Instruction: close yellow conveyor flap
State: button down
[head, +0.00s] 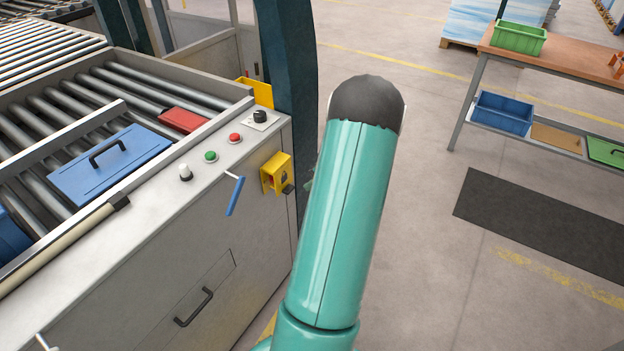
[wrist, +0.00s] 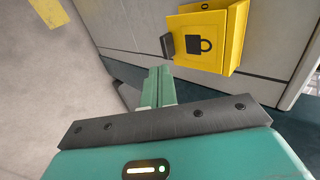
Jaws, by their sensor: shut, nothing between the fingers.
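Two yellow parts are on the conveyor (head: 150,215). A yellow upright plate (head: 256,92) stands at its far corner, partly hidden by a dark blue post. A yellow box (head: 268,180) with a dark tab is on its side face, below the buttons. In the wrist view this box (wrist: 222,62) shows a padlock symbol and a "0" mark. I cannot tell for sure which is the flap. My gripper (wrist: 159,75) is shut and empty, its fingers just short of the box's dark tab. In the head view my arm mostly hides the gripper.
A blue panel (head: 130,172) and a red panel (head: 184,120) lie on the rollers. A blue lever (head: 235,196) juts from the side near the yellow box. The dark blue post (head: 292,70) stands behind.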

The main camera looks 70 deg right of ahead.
aim_at(291, 191)
jog(key=f+t, duration=0.1)
jog(key=t, duration=0.1)
jog(key=w+f+t, duration=0.1)
jog(key=f, duration=0.1)
jog(key=w+f+t+h, duration=0.1)
jog(key=f+t, duration=0.1)
jog(key=shift+w+d+t, duration=0.15)
jog(key=shift+w+t, duration=0.1)
jog(key=shift+t, duration=0.05)
jog(key=shift+w+d+f+t, duration=0.15)
jog(key=shift+w+f+t, duration=0.55)
jog(key=shift+t, duration=0.3)
jog(key=shift+w+f, duration=0.25)
jog(key=shift+w, duration=0.4)
jog(key=shift+w, duration=0.1)
jog(key=shift+d, duration=0.1)
